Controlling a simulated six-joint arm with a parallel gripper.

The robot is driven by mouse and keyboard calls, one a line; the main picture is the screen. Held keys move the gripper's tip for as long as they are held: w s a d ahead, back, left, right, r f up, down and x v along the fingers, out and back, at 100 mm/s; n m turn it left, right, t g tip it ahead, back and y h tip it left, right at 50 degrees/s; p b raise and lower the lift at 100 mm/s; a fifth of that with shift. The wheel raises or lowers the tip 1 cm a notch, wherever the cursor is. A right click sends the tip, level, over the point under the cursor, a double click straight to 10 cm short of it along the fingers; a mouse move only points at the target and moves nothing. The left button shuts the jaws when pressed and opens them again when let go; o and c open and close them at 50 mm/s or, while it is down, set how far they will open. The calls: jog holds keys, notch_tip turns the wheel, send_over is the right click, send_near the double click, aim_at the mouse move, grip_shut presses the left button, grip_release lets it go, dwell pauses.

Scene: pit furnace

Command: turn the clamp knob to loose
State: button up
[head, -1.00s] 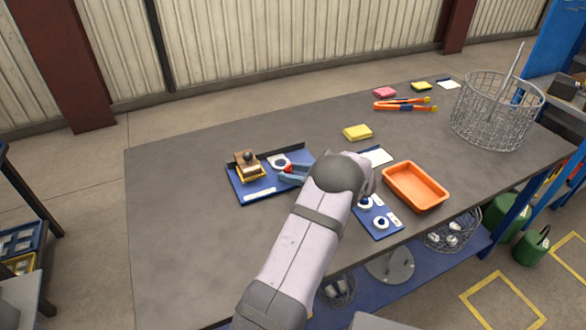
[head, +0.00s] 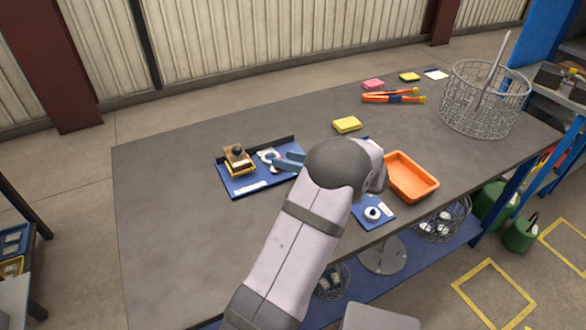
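A blue board (head: 236,187) with a dark back edge lies on the table. On its left is a brown block with a dark ball on top (head: 237,153), over something yellow. Beside it is a white round dial (head: 266,155). Two blue-grey prongs (head: 289,162) reach toward the dial from the right; they look like my gripper's fingers, but my forearm hides what they join. Their grip is too small to judge. A second blue board (head: 374,224) carries a white dial with a dark blue knob (head: 372,213). I cannot tell which is the clamp knob.
An orange tray (head: 410,176) is right of my arm. A yellow block (head: 347,124), a pink block (head: 373,84), orange-handled tongs (head: 393,97) and a wire basket (head: 485,100) stand farther back. The left side of the grey table (head: 165,210) is clear.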

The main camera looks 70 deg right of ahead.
notch_tip(320, 180, up, 9)
jog(key=s+d+n+y, duration=0.1)
jog(key=d+n+y, duration=0.2)
jog(key=n+y, duration=0.1)
jog(key=shift+s+n+b, duration=0.35)
jog(key=shift+n+b, duration=0.05)
jog(key=shift+n, duration=0.3)
